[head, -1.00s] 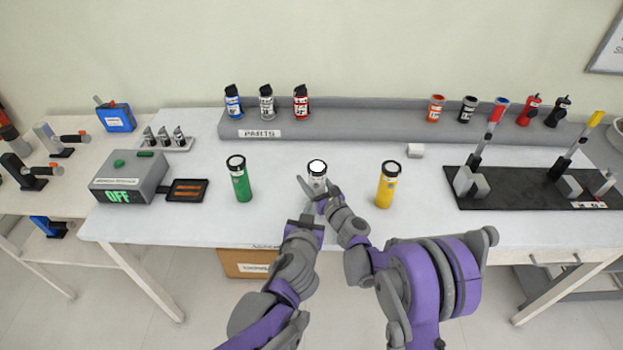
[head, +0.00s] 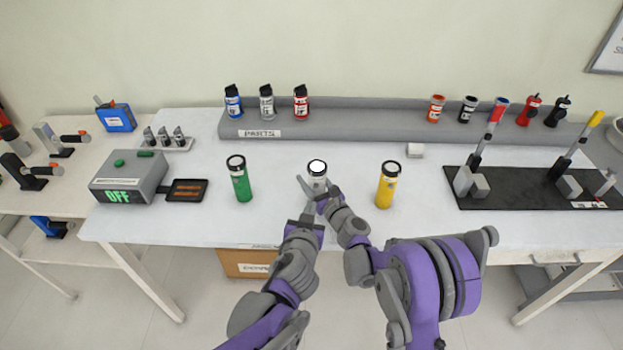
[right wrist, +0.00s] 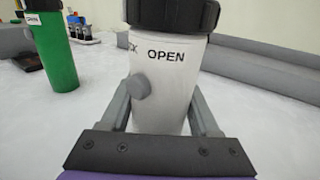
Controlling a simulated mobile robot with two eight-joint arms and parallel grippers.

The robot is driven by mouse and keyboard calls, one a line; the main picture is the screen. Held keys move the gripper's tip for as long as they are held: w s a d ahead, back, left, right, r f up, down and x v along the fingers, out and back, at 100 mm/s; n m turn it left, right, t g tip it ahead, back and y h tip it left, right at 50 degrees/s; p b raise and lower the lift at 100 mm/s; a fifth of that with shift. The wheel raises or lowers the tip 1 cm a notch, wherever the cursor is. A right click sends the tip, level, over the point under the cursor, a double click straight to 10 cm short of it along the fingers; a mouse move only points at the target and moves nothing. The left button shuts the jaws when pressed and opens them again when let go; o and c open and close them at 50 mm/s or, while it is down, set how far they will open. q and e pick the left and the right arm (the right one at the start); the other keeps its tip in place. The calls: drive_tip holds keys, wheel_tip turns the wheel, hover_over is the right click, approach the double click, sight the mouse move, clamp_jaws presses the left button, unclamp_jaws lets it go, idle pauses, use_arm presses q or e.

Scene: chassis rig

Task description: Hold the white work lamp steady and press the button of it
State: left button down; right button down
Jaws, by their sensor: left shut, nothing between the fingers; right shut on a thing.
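The white work lamp (head: 317,179) stands upright near the middle of the bench, with a black collar and a bright white top. In the right wrist view the lamp (right wrist: 172,85) shows the word OPEN and a round grey button (right wrist: 138,86) on its side. My right gripper (head: 318,190) is shut on the lamp's body, one finger on each side. My left gripper (head: 313,206) is shut and empty, just in front of the lamp on the near side. It does not show in the right wrist view, and whether it touches the lamp or button cannot be told.
A green lamp (head: 240,181) stands to the left and a yellow lamp (head: 387,187) to the right. A grey box reading OFF (head: 130,179) is at the left. A grey parts shelf (head: 350,124) runs along the back. A black board (head: 520,195) with levers lies at the right.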

sight(316, 188)
idle(0.9)
use_arm(q)
drive_tip(key=m, duration=0.5)
drive_tip(key=s+m, duration=0.1)
drive_tip(key=m, duration=1)
drive_tip(key=shift+s+d+f+t, duration=0.15)
drive_tip(key=shift+s+d+t, duration=0.1)
drive_tip(key=shift+s+t, duration=0.1)
drive_tip(key=x, duration=1)
drive_tip(key=shift+a+f, duration=0.1)
drive_tip(key=shift+a, duration=0.05)
drive_tip(key=shift+w, duration=0.1)
